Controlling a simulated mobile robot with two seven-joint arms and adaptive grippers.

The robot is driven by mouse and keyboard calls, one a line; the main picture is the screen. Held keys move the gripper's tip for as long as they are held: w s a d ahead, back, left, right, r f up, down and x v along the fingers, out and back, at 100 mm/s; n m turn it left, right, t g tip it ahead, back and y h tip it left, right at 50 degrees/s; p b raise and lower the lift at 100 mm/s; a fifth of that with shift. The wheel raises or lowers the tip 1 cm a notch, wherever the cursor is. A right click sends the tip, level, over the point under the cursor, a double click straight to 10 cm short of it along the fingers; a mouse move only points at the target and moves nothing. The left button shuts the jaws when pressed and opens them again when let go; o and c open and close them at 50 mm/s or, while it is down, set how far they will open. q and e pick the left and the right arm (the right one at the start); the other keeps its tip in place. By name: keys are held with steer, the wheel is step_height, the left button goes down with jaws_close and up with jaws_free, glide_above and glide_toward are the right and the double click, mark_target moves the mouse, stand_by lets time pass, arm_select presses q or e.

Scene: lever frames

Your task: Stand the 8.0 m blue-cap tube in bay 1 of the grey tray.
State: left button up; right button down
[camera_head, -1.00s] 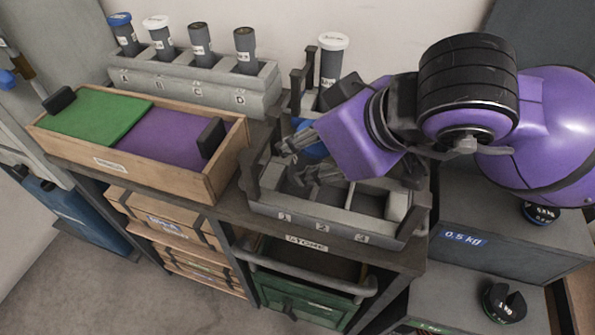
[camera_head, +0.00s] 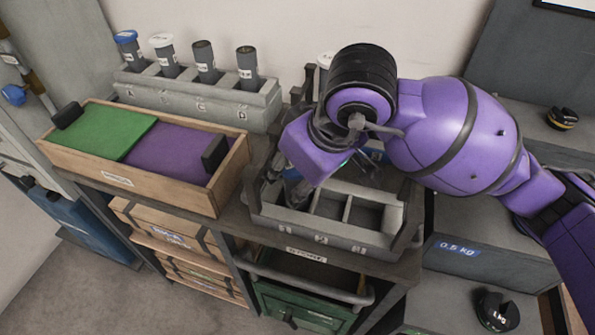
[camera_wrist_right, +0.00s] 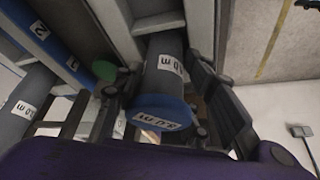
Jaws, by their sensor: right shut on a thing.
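The 8.0 m blue-cap tube shows in the right wrist view, with its blue cap (camera_wrist_right: 160,112) toward the camera and its grey body running down between light grey walls. My right gripper (camera_wrist_right: 165,85) is shut on it, a dark finger on each side. In the head view the right gripper (camera_head: 296,188) is over the left end of the grey tray (camera_head: 335,240), at bay 1. The purple wrist hides most of the tube there. I cannot tell whether its foot touches the bay floor. The middle and right bays look empty. My left gripper is not in view.
A grey rack (camera_head: 195,100) at the back left holds several capped tubes. A wooden box (camera_head: 190,195) with green and purple panels stands just left of the tray. Dark weight steps lie at right.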

steer(key=c, duration=1.3)
jaws_free()
steer(key=shift+f, duration=0.1)
steer(key=shift+r, duration=0.4)
steer(key=v, duration=1.1)
steer(key=shift+s+d+r+p, duration=0.15)
steer(key=shift+d+r+p, duration=0.05)
steer(key=shift+p, duration=0.15)
